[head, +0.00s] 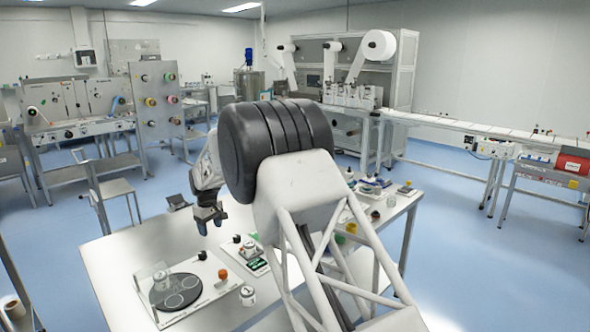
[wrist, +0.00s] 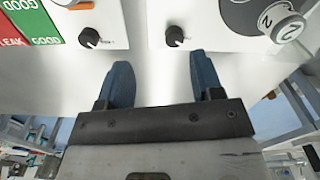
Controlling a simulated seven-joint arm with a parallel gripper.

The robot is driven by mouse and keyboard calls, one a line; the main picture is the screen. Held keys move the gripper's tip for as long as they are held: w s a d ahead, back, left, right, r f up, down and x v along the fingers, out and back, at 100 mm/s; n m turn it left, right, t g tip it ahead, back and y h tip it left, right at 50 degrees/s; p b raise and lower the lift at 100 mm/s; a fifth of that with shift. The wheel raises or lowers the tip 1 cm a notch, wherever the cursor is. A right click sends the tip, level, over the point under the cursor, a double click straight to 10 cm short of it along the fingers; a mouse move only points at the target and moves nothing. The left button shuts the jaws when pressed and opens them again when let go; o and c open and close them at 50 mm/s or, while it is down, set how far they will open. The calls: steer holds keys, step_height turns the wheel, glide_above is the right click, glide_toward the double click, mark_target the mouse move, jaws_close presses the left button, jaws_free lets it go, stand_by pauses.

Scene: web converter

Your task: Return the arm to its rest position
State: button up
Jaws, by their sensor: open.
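My gripper (head: 211,217) hangs above the metal table (head: 130,250), left of my large black arm joint in the head view. In the wrist view my gripper (wrist: 163,82) shows two blue fingers spread apart with nothing between them. Bare table top and two black knobs (wrist: 174,37) lie beyond the fingertips. My arm reaches up and over the table and hides part of its middle and right side.
A white panel with a dark disc (head: 176,291) and a numbered canister (head: 247,295) stand at the table's front left. A small panel with a green label (head: 259,263) lies beside them. Bottles and small items (head: 375,187) stand at the back right.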

steer(key=s+d+r+m, duration=0.1)
steer(key=s+d+r, duration=0.45)
steer(key=d, duration=0.35)
steer(key=s+d+r+m+t, duration=0.1)
steer(key=s+d+r+m, duration=0.1)
steer(key=s+d+r, duration=0.45)
steer(key=s+d+r+m, duration=0.1)
steer(key=s+d+r, duration=0.4)
steer(key=d, duration=0.5)
steer(key=s+d+r+m, duration=0.2)
steer(key=s+d+r, duration=0.1)
steer(key=s+d, duration=0.75)
steer(key=s+d+r+m, duration=0.25)
steer(key=s+d, duration=0.55)
steer(key=s, duration=0.6)
steer(key=s+d+f+m, duration=0.1)
steer(key=s+d+f, duration=0.1)
steer(key=s, duration=0.7)
steer(key=s+d+f+m+t, duration=0.1)
steer(key=s+d+f+m, duration=0.1)
steer(key=s, duration=0.7)
step_height(320, 180, down, 2)
steer(key=shift+d, duration=0.85)
